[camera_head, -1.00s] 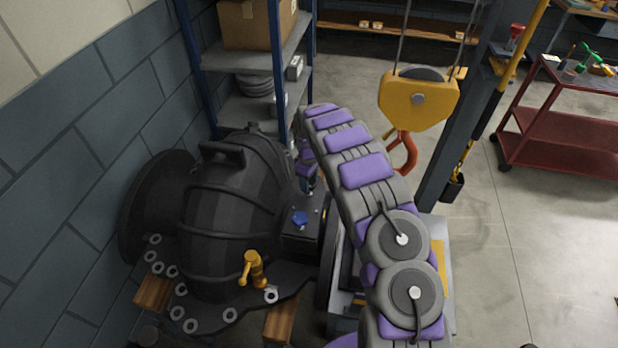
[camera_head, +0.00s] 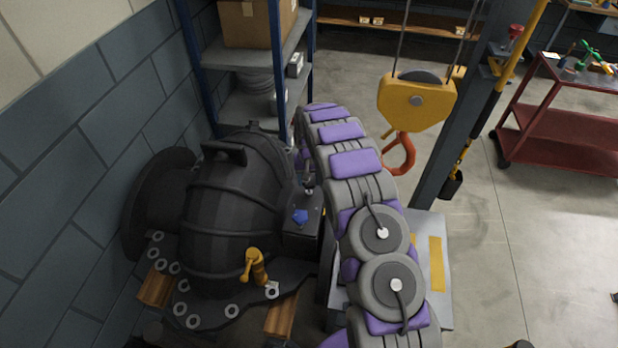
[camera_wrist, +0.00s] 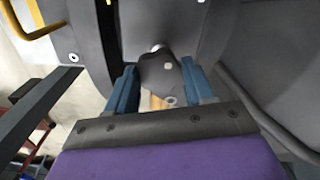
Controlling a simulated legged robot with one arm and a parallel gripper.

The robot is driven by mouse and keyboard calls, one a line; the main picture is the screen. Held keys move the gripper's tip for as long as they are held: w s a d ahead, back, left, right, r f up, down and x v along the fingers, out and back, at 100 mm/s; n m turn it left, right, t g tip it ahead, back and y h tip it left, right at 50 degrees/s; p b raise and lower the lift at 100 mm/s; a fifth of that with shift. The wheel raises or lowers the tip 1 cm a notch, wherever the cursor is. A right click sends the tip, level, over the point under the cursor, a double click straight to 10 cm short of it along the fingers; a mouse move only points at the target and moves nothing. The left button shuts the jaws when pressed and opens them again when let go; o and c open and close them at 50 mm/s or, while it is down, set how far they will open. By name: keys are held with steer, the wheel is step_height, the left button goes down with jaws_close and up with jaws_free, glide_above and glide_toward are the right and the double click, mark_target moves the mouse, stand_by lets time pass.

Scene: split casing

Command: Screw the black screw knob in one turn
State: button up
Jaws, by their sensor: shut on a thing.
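The black screw knob (camera_wrist: 160,76) shows in the wrist view as a dark, lobed piece on a light metal stem. My gripper (camera_wrist: 158,68) has its two blue fingers on either side of it and is shut on it. In the head view my arm runs up past the right of the black split casing (camera_head: 235,205). There the gripper's fingers and their hold on the knob are mostly hidden, so I cannot tell how far the knob is screwed in.
A yellow valve handle (camera_head: 255,266) and a blue knob (camera_head: 300,217) stand on the casing side. A yellow crane hook block (camera_head: 416,102) hangs right of my arm. A shelf rack (camera_head: 245,60) stands behind. The floor at right is open before a red cart (camera_head: 570,125).

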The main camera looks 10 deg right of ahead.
steer(key=m, duration=0.2)
steer(key=m+p, duration=0.1)
steer(key=m, duration=0.1)
steer(key=shift+w+r+m, duration=0.15)
steer(key=shift+r+m, duration=0.05)
steer(key=shift+m, duration=0.1)
steer(key=m+p, duration=0.1)
steer(key=m, duration=0.3)
steer(key=m+p, duration=0.2)
steer(key=m, duration=0.3)
steer(key=m+p, duration=0.2)
steer(key=m, duration=0.2)
steer(key=shift+r+m+p, duration=0.1)
steer(key=shift+m+p, duration=0.2)
steer(key=m+p, duration=0.2)
steer(key=shift+m, duration=0.3)
steer(key=m+p, duration=0.3)
steer(key=m, duration=0.2)
steer(key=shift+w+a, duration=0.1)
steer(key=m+p, duration=0.1)
steer(key=m, duration=0.2)
steer(key=shift+m, duration=1)
steer(key=shift+f+m, duration=0.2)
steer(key=shift+m, duration=1.8)
